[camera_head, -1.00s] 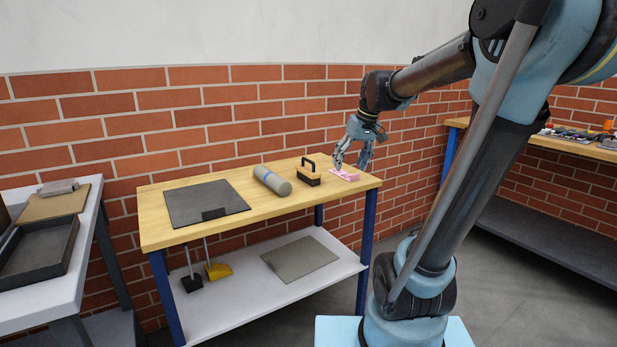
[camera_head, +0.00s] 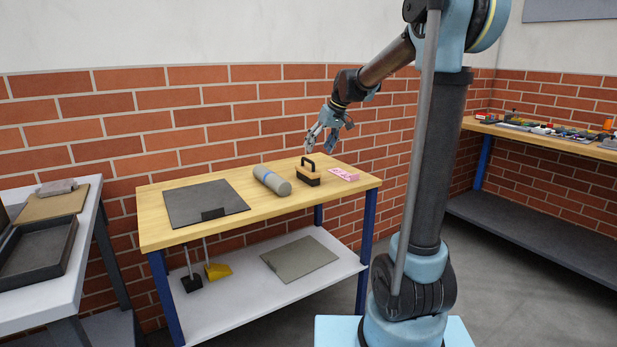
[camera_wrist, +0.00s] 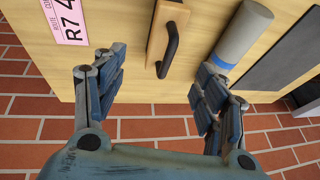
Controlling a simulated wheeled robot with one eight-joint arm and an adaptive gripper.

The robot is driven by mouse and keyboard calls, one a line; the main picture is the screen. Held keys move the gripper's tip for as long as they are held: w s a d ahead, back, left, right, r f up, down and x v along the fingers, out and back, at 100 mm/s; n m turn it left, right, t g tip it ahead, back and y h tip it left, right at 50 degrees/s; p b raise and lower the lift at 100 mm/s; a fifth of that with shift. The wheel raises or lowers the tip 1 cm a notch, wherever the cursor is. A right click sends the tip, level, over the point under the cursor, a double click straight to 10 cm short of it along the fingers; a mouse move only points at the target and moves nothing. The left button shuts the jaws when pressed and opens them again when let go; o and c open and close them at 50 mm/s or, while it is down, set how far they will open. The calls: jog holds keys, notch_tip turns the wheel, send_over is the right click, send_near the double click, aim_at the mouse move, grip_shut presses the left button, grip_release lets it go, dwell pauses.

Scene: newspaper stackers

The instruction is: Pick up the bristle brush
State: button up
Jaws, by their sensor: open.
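The bristle brush (camera_head: 308,177) stands on the wooden table, with a tan block, dark bristles below and a black arched handle on top. In the wrist view the brush (camera_wrist: 160,30) lies ahead between the fingers, its black handle toward me. My gripper (camera_head: 324,148) is open and empty, above and slightly right of the brush, apart from it. In the wrist view my gripper (camera_wrist: 158,95) shows its two blue-grey fingers spread wide.
A grey roll with a blue band (camera_head: 271,180) lies left of the brush, and a pink plate (camera_head: 344,174) lies right. A dark mat (camera_head: 205,203) covers the table's left part. A brick wall (camera_head: 230,117) stands close behind the table (camera_head: 265,211).

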aim_at(308, 168)
jog(key=x, duration=0.7)
jog(key=shift+a+x, duration=0.2)
jog(key=shift+x, duration=2.6)
jog(key=shift+w+r, duration=0.1)
jog(key=shift+c, duration=0.2)
jog(key=c, duration=1.4)
jog(key=shift+r, duration=0.1)
notch_tip(308, 168, up, 10)
jog(key=shift+f, duration=0.1)
